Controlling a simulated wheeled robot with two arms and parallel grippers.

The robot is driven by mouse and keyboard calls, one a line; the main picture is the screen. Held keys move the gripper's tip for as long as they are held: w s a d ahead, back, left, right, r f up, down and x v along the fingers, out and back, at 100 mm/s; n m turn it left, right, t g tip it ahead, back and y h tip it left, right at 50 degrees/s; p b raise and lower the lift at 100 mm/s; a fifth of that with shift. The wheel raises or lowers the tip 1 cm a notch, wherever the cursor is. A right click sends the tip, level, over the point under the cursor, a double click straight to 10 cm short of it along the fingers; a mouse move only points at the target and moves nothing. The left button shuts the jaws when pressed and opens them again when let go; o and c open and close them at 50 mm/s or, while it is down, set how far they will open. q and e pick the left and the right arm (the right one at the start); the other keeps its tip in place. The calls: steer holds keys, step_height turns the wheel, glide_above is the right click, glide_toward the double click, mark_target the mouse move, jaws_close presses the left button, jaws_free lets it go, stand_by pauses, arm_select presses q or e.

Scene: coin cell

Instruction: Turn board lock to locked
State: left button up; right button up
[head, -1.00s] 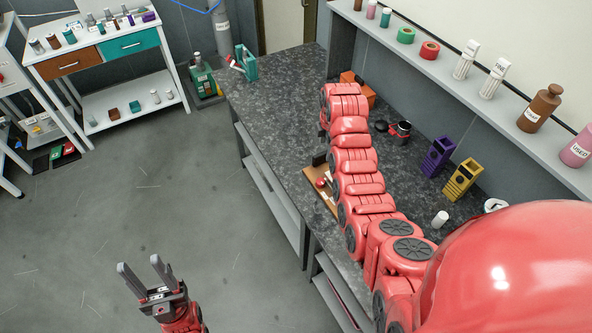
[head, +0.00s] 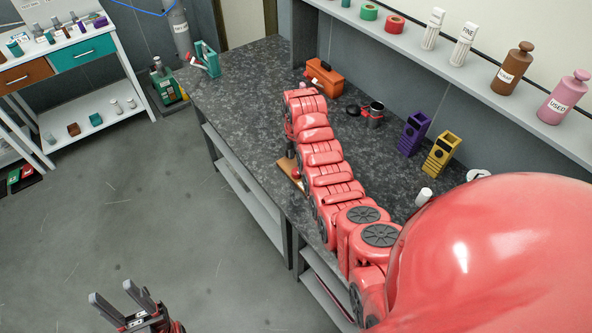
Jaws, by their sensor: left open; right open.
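A brown board (head: 284,169) lies on the dark speckled worktop, mostly hidden behind my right arm. A small red part (head: 296,174) shows on it beside the arm. I cannot make out the lock or its position. My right arm reaches along the worktop over the board, and its gripper is hidden behind the arm links. My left gripper (head: 116,296) is open and empty over the floor at the lower left, well away from the worktop.
A shelf (head: 420,65) with bottles runs above.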

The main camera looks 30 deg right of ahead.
mark_target(296, 171)
steer(key=shift+f+p, duration=0.45)
steer(key=shift+f, duration=2)
